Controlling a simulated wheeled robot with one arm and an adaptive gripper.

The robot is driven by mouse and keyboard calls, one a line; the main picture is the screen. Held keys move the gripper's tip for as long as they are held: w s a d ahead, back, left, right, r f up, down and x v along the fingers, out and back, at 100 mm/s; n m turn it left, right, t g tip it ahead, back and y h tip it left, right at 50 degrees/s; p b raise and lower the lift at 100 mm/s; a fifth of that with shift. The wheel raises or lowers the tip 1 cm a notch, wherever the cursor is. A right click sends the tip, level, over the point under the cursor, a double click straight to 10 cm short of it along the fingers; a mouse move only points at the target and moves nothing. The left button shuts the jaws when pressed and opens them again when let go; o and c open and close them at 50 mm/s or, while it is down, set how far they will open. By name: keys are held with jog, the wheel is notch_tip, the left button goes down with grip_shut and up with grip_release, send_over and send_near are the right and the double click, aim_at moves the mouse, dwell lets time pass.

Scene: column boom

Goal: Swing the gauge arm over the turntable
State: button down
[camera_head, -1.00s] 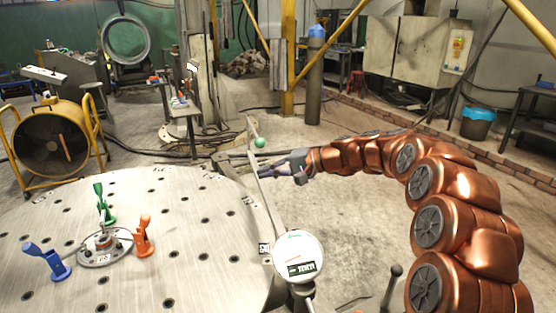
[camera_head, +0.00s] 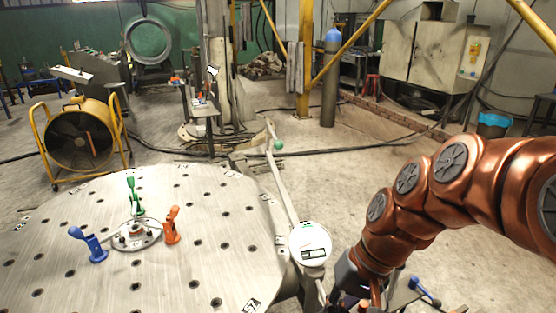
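The turntable (camera_head: 215,215) is a large round metal plate with holes, at the lower left. The gauge arm (camera_head: 285,192) appears to be the long thin bar beside its right edge, with a green ball (camera_head: 278,145) near its far end. A round white gauge (camera_head: 310,243) with a dark display is at the bar's near end, by the turntable's right edge. My copper arm bends down at the right. My gripper (camera_head: 343,300) is low at the bottom edge, right of and below the gauge, apart from the green ball. Its fingers are mostly hidden or cut off.
Blue, green and orange clamps (camera_head: 172,226) stand around a hub (camera_head: 137,234) on the turntable. A yellow fan (camera_head: 80,138) is at the left. A blue-handled lever (camera_head: 425,291) lies low at the right. A blue-topped cylinder (camera_head: 330,80) stands behind. Floor beyond the bar is open.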

jog(key=s+d+f+g+h+b, duration=0.1)
jog(key=s+d+f+h+b, duration=0.3)
jog(key=s+d+f+b, duration=0.4)
jog(key=s+d+f, duration=0.4)
jog(key=s+f, duration=0.3)
jog(key=shift+s+d+g+h, duration=0.15)
jog(key=shift+d+g+h, duration=0.05)
jog(key=shift+g+h, duration=0.2)
jog(key=shift+d, duration=0.1)
